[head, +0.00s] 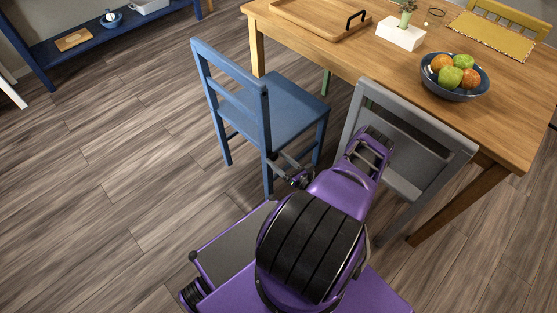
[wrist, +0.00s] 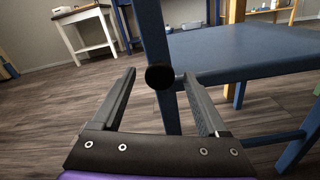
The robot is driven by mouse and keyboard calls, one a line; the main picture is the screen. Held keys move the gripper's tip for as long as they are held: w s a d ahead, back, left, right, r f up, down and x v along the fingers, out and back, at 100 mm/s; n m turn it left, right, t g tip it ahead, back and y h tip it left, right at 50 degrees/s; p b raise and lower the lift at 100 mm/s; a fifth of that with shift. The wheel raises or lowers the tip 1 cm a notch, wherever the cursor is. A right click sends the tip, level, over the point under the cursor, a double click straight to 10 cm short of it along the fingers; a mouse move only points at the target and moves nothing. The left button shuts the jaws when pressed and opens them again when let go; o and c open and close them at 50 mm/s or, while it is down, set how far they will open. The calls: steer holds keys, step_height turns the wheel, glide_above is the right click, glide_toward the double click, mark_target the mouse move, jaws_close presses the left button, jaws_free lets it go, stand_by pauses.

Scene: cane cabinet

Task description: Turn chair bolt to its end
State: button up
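The blue chair (head: 283,108) stands beside the table, and its leg and seat show in the wrist view (wrist: 245,48). A round black bolt head (wrist: 160,77) shows against the chair's upright, just below seat level. My gripper (wrist: 159,80) is open, with one finger on each side of the bolt head in the picture. I see no contact, and the remaining distance is hard to tell. In the head view my gripper (head: 284,163) is beside the chair's near leg, and the bolt cannot be made out there.
A grey chair (head: 405,150) stands close to the right of my arm. The wooden table (head: 350,62) behind holds a fruit bowl (head: 455,92), a white planter (head: 401,35) and a tray (head: 300,20). A blue shelf (head: 100,35) is far left. The left floor is clear.

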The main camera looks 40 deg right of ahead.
steer(key=s+d, duration=0.1)
steer(key=s, duration=1.6)
steer(key=shift+s+d, duration=0.15)
steer(key=shift+s, duration=0.05)
steer(key=shift+w, duration=0.1)
